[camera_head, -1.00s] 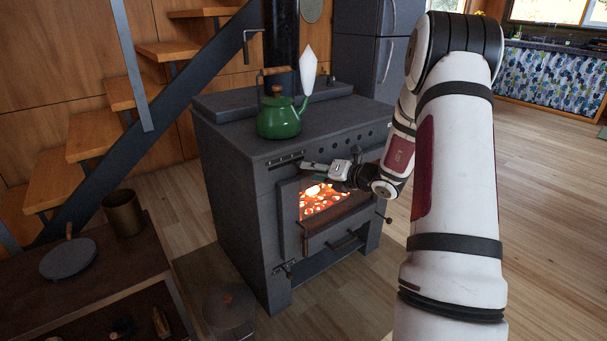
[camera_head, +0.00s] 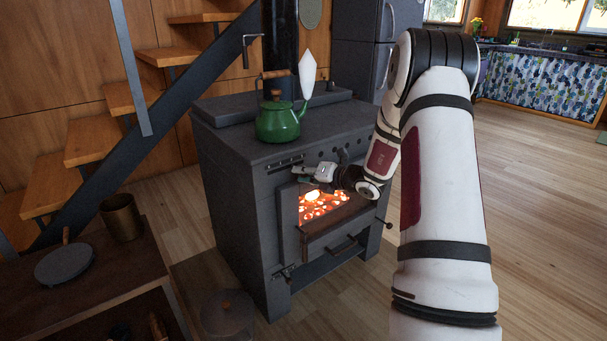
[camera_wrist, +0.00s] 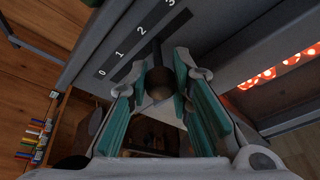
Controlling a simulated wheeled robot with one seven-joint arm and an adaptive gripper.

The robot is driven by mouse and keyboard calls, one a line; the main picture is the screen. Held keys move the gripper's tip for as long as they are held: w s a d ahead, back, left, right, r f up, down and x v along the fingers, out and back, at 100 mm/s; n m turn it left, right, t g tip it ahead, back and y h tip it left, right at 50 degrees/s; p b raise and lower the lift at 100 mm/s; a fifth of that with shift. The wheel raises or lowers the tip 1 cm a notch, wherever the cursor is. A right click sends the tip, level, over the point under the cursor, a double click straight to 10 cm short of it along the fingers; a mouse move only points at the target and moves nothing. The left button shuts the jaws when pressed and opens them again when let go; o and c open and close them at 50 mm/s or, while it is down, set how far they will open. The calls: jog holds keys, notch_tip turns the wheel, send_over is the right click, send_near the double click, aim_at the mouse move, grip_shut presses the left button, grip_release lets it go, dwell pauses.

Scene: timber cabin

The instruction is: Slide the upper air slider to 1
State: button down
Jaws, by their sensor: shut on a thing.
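The upper air slider is a dark round knob (camera_wrist: 159,81) on a stem, seen in the wrist view beside a dark scale strip (camera_wrist: 128,45) marked 0, 1, 2, 3. Its stem stands roughly between marks 1 and 2, but the angle makes the exact reading uncertain. My gripper (camera_wrist: 161,88) has its teal-padded fingers around the knob and is shut on it. In the head view my gripper (camera_head: 296,171) is at the stove's front, at the right end of the slotted strip (camera_head: 284,161) above the fire window. The knob is hidden there.
A green kettle (camera_head: 277,121) stands on top. A low table (camera_head: 105,265) is at left. Open wood floor lies to the right.

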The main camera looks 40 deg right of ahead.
jog(key=a, duration=0.4)
jog(key=c, duration=1.4)
grip_release()
jog(key=shift+s, duration=0.1)
jog(key=v, duration=1.2)
jog(key=shift+f, duration=0.1)
